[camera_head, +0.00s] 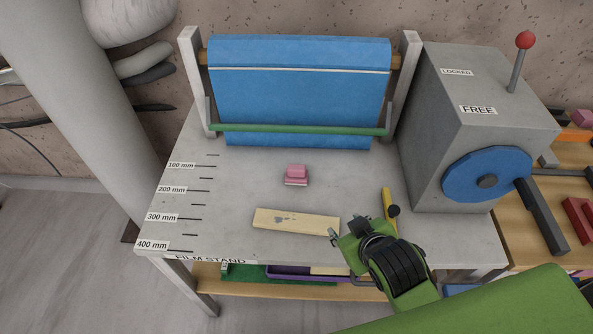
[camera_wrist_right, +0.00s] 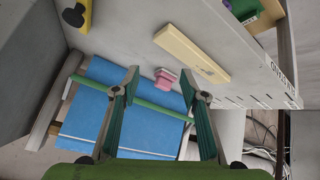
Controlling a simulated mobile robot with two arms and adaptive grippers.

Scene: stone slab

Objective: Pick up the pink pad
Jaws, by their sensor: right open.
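The pink pad (camera_head: 296,174) is a small block with a paler lower edge. It lies on the grey slab, in front of the blue film. In the right wrist view the pink pad (camera_wrist_right: 165,79) shows between the two finger lines, beyond the fingertips. My right gripper (camera_head: 349,228) is over the front part of the slab, to the right of the pad and nearer the front edge. In the right wrist view its fingers (camera_wrist_right: 160,75) are spread wide apart with nothing held between them. My left gripper is not in view.
A cream bar (camera_head: 280,218) lies in front of the pad, close to my right gripper. The blue film (camera_head: 300,100) with a green rod (camera_head: 300,130) stands behind. A grey box (camera_head: 440,110) with a blue wheel (camera_head: 465,180) and a yellow piece (camera_head: 386,197) are at right. The slab's left side is clear.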

